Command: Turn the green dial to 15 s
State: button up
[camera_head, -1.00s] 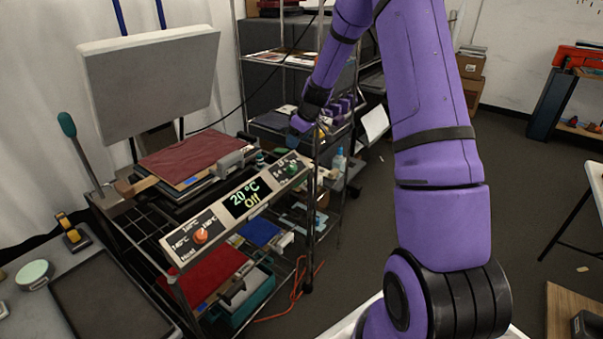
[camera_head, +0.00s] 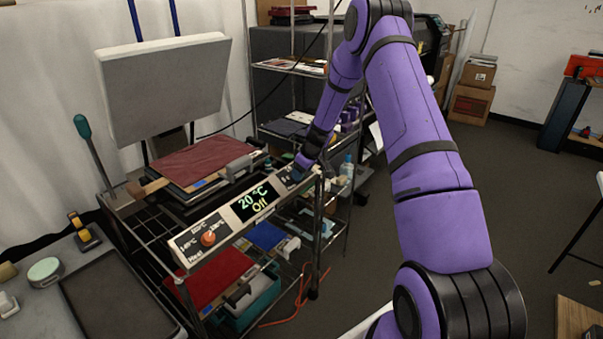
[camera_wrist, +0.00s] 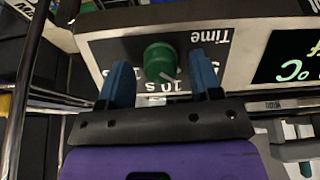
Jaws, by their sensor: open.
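The green dial (camera_wrist: 160,62) sits on the dark panel labelled "Time" in the wrist view, where the picture is upside down. A "10 s" marking shows beside the dial; the other markings are partly hidden. My gripper (camera_wrist: 163,82) is open, with one blue finger on each side of the dial. I cannot tell whether the fingers touch it. In the head view my gripper (camera_head: 300,168) is at the right end of the control panel and hides the dial. The display (camera_head: 254,201) reads "20 °C" and "Off".
An orange heat dial (camera_head: 208,238) is at the panel's left end. The grey press plate (camera_head: 165,88) stands raised above a dark red cloth (camera_head: 200,158). A lever with a green handle (camera_head: 82,126) stands at the left. Metal shelves are behind my gripper.

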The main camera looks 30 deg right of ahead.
jog(key=shift+w+f, duration=0.15)
jog(key=shift+f, duration=0.2)
jog(key=shift+c, duration=0.4)
jog(key=c, duration=0.8)
jog(key=shift+c, duration=0.2)
